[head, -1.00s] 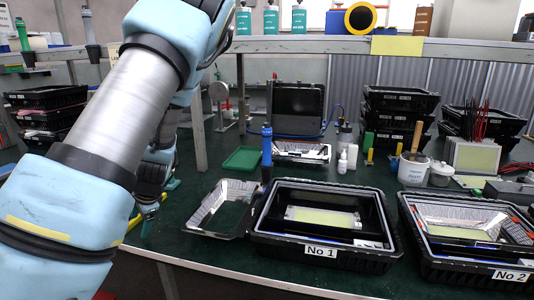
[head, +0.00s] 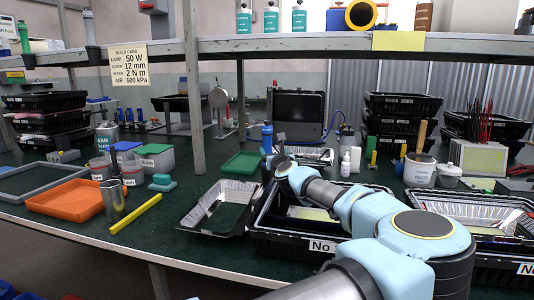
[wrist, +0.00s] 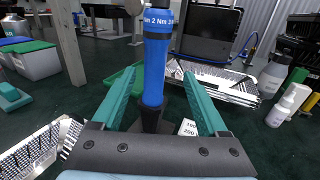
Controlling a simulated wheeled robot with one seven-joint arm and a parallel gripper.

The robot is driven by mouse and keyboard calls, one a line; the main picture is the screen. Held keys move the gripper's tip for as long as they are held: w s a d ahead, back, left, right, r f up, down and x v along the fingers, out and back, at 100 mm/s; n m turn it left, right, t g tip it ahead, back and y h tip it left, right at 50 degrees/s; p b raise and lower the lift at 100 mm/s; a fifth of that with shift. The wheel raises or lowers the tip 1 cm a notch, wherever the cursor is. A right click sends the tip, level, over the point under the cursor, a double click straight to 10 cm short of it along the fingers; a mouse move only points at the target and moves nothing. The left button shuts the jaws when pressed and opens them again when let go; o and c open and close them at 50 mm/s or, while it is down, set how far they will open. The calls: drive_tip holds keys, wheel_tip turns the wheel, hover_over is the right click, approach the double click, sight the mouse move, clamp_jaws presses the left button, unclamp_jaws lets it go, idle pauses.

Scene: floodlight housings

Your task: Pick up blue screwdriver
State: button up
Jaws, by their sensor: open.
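The blue screwdriver (head: 267,139) stands upright in a black holder behind the No 1 tray, partly hidden by my arm. In the wrist view its blue handle (wrist: 154,70) bears white "2 Nm" print, and the dark holder (wrist: 152,122) shows below it. My gripper (wrist: 159,78) is open, with one green finger on each side of the handle in the picture. I cannot tell how deep the handle lies between them. No finger visibly touches it. In the head view my gripper (head: 279,158) is small and close beside the screwdriver.
A green tray (head: 241,163) is behind. A white bottle (head: 345,165) stands to the right. The shelf post (head: 193,90) rises at the left.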

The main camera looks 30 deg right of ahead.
sight(270, 147)
drive_tip(key=x, duration=0.4)
drive_tip(key=shift+w, duration=0.1)
drive_tip(key=x, duration=0.1)
drive_tip(key=p+x, duration=0.2)
drive_tip(key=x, duration=0.1)
drive_tip(key=shift+w+a, duration=0.2)
drive_tip(key=shift+a, duration=0.1)
drive_tip(key=shift+w+d, duration=0.2)
drive_tip(key=shift+w, duration=0.25)
clamp_jaws()
